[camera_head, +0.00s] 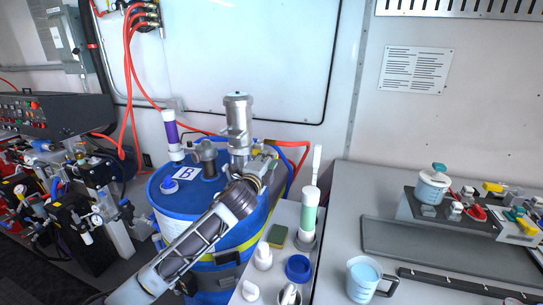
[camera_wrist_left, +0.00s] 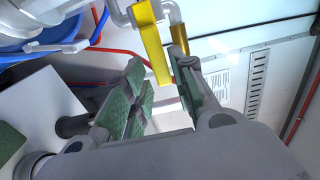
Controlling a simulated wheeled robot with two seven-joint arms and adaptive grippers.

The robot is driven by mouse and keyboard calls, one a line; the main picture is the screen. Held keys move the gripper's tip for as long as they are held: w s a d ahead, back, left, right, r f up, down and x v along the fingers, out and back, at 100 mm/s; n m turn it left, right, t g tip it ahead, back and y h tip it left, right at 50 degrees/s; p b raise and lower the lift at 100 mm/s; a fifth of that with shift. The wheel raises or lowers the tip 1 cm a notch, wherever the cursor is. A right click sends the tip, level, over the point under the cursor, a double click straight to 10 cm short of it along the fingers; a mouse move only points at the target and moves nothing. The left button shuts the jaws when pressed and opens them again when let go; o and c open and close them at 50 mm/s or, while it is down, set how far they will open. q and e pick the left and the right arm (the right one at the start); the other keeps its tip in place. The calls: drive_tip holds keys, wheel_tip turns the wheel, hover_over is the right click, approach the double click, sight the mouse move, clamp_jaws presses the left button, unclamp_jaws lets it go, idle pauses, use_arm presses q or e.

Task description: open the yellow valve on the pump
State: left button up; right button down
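The pump (camera_head: 237,125) is a grey metal body standing on top of the blue drum (camera_head: 170,205). Its yellow valve handle (camera_wrist_left: 150,42) hangs down in the left wrist view, beside a brass-coloured fitting (camera_wrist_left: 179,38) on a grey pipe. My left arm comes up from below in the head view, and my left gripper (camera_head: 262,163) is beside the pump, partly hidden by its own wrist. In the left wrist view the gripper (camera_wrist_left: 157,75) is open. The handle's lower end shows between the fingertips; I cannot tell whether they touch it. My right gripper is not in view.
Red hoses (camera_head: 128,55) hang on the wall behind. A white stand with a green-banded bottle (camera_head: 308,215), a blue cap (camera_head: 298,268) and white bottles is right of the drum. A clear measuring jug (camera_head: 364,280) stands on the grey counter (camera_head: 335,270).

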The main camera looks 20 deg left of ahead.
use_arm(q)
drive_tip(key=shift+w+d, duration=0.1)
drive_tip(key=shift+w, duration=1.85)
drive_tip(key=shift+c, duration=0.4)
clamp_jaws()
